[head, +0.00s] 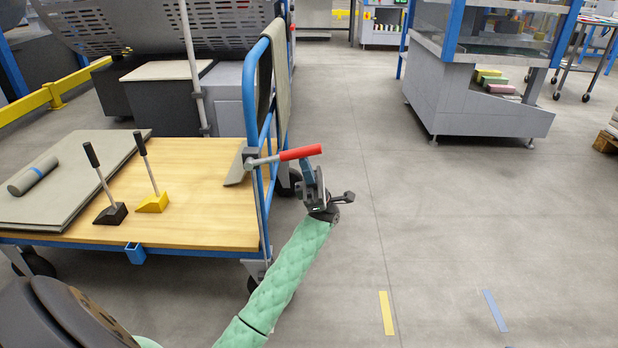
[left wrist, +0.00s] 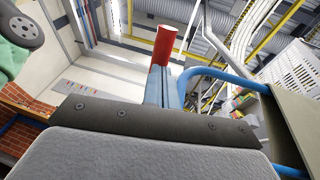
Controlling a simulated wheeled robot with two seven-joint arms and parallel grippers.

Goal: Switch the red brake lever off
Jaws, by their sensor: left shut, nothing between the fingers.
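The red brake lever (head: 300,152) is a red grip on a grey rod. It sticks out to the right, nearly level, from the blue end frame of a flat cart (head: 205,230). My left gripper (head: 307,168) is just below the red grip, shut and empty, with its fingers pointing up at it. In the left wrist view the shut fingers (left wrist: 159,86) point at the red lever (left wrist: 166,45), which shows just beyond their tips. I cannot tell whether they touch it. My right gripper is not in view.
On the cart lie grey boards (head: 70,185) with a grey roll (head: 34,174), and a black wedge (head: 110,214) and a yellow wedge (head: 153,203) with upright handles. A grey machine (head: 470,100) stands at the back right. The floor right of the cart is clear.

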